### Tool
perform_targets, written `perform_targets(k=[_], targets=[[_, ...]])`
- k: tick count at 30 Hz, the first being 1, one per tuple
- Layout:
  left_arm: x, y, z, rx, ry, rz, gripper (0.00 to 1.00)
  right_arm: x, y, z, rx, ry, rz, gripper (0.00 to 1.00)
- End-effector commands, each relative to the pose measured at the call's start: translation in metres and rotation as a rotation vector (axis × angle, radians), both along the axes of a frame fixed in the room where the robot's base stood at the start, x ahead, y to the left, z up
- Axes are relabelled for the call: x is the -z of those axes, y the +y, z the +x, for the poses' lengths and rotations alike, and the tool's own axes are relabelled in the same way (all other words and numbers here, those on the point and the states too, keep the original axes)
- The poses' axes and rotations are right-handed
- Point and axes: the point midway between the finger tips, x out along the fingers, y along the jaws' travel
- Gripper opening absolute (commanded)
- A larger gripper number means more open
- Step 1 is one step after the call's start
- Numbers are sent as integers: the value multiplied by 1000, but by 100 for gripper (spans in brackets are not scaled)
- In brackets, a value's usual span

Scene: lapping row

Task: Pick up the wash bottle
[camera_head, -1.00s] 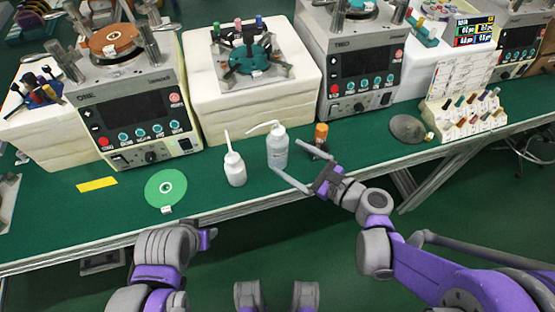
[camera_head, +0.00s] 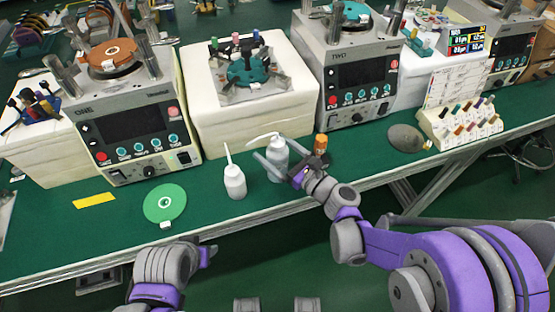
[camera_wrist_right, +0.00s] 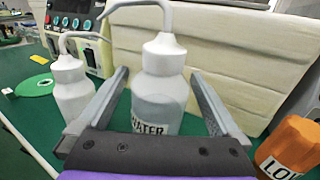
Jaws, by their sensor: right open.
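The wash bottle (camera_head: 277,157) is a translucent grey-white bottle with a bent spout, standing upright on the green bench. In the right wrist view its body (camera_wrist_right: 158,95) shows a label reading WATER. My right gripper (camera_head: 271,148) is open, with one finger on each side of the bottle's body; whether either finger touches it I cannot tell. The right wrist view shows the fingers (camera_wrist_right: 160,74) spread around it. A second white spout bottle (camera_head: 235,182) stands to its left, outside the fingers. My left gripper (camera_head: 206,252) is low at the bench's front edge, its jaws unclear.
A white block (camera_head: 255,118) with a teal fixture is behind the wash bottle. A green disc (camera_head: 165,203) and yellow strip (camera_head: 94,200) lie on the left. A grey disc (camera_head: 404,138) lies right.

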Motion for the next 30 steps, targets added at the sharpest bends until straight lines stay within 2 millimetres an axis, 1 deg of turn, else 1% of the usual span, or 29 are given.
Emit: perform_targets(k=[1, 4, 10, 11, 12, 14, 15, 17, 18, 20, 21, 27, 30], targets=[[0, 0, 0, 0, 0, 0, 50, 0, 7, 6, -4, 0, 1, 100], [-1, 0, 0, 0, 0, 0, 50, 0, 13, 13, -2, 0, 0, 100], [0, 0, 0, 0, 0, 0, 50, 0, 14, 14, -1, 0, 0, 100], [0, 0, 0, 0, 0, 0, 50, 0, 14, 14, -1, -1, -1, 96], [0, 0, 0, 0, 0, 0, 50, 0, 14, 14, -1, -1, -1, 89], [0, 0, 0, 0, 0, 0, 50, 0, 14, 14, -1, -1, -1, 78], [0, 0, 0, 0, 0, 0, 50, 0, 14, 14, -1, -1, -1, 71], [0, 0, 0, 0, 0, 0, 50, 0, 14, 14, 0, -1, -1, 60], [0, 0, 0, 0, 0, 0, 50, 0, 14, 14, 0, -1, -1, 53], [0, 0, 0, 0, 0, 0, 50, 0, 14, 14, 0, -1, -1, 42], [0, 0, 0, 0, 0, 0, 50, 0, 14, 13, 0, -1, -1, 35], [0, 0, 0, 0, 0, 0, 50, 0, 14, 13, -1, -1, -1, 0], [0, 0, 0, 0, 0, 0, 50, 0, 14, 13, -1, -1, -1, 0]])
